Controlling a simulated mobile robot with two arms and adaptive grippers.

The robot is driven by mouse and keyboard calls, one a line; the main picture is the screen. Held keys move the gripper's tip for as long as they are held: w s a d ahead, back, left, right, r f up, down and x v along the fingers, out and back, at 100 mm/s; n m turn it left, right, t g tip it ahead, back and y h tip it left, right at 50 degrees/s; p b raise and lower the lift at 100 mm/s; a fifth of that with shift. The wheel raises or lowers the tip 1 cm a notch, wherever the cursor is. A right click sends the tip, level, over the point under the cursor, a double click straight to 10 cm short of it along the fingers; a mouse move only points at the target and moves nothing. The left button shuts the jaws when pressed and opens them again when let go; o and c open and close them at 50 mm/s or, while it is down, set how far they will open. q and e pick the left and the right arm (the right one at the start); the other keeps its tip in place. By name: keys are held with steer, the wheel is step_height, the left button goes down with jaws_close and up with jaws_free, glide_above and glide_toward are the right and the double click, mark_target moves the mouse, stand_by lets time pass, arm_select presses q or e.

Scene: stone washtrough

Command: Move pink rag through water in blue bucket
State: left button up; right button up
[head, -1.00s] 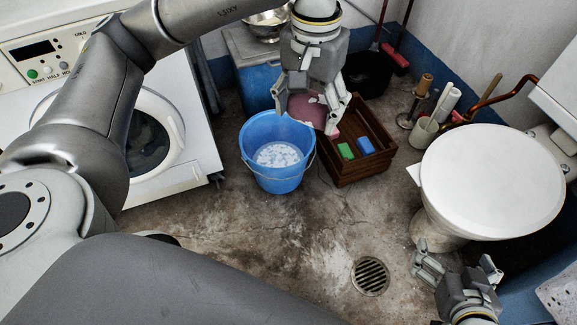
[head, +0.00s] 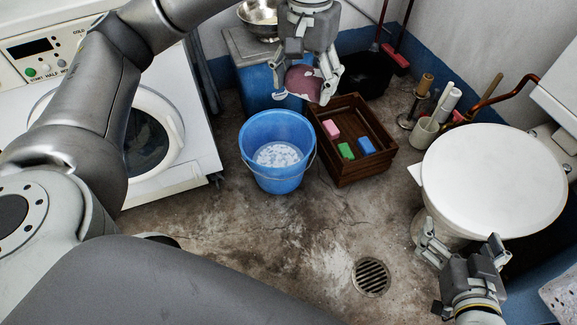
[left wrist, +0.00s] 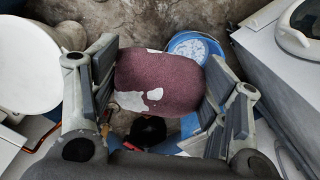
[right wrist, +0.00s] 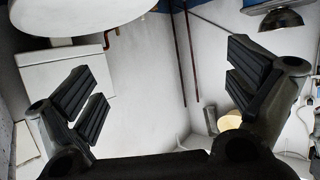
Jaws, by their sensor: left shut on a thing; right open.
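My left gripper (head: 304,92) is shut on a dusky pink, maroon-looking rag with white patches (head: 303,80), held in the air behind the blue bucket. In the left wrist view the rag (left wrist: 160,80) is a rounded bundle between the fingers. The blue bucket (head: 277,183) stands upright on the floor with pale, foamy-looking water (head: 278,155) inside. It shows partly behind the rag in the left wrist view (left wrist: 213,42). My right gripper (head: 462,243) is open and empty beside the toilet at the lower right; its spread fingers show in the right wrist view (right wrist: 165,100).
A wooden crate (head: 352,176) with pink, green and blue blocks stands right of the bucket. A blue bin (head: 258,88) with a metal bowl (head: 262,20) is behind. A washing machine (head: 185,110) is left, a toilet (head: 495,180) right. The floor in front, with a drain (head: 371,277), is clear.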

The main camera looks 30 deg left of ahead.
arm_select(q)
steer(key=s+d, duration=0.3)
steer(key=s, duration=0.2)
steer(key=shift+d, duration=0.2)
arm_select(e)
steer(key=shift+w+a+r+t, duration=0.15)
steer(key=shift+w+r+t, duration=0.25)
steer(key=shift+r, duration=0.3)
arm_select(q)
steer(key=w+a, duration=0.1)
steer(key=w, duration=0.1)
steer(key=w+a, duration=0.1)
steer(key=w, duration=0.1)
steer(key=shift+a+b, duration=0.35)
steer(key=shift+w+a, duration=0.35)
steer(key=shift+w, duration=0.15)
steer(key=s+d, duration=0.3)
steer(key=s, duration=0.2)
steer(key=shift+d, duration=0.2)
arm_select(e)
steer(key=shift+w+a+r+t+y, duration=0.1)
steer(key=shift+w+r+t+y, duration=0.15)
steer(key=shift+r, duration=0.2)
steer(key=shift+w+a+r+t+y, duration=0.1)
steer(key=shift+r+t+y, duration=0.05)
steer(key=shift+r+t, duration=0.25)
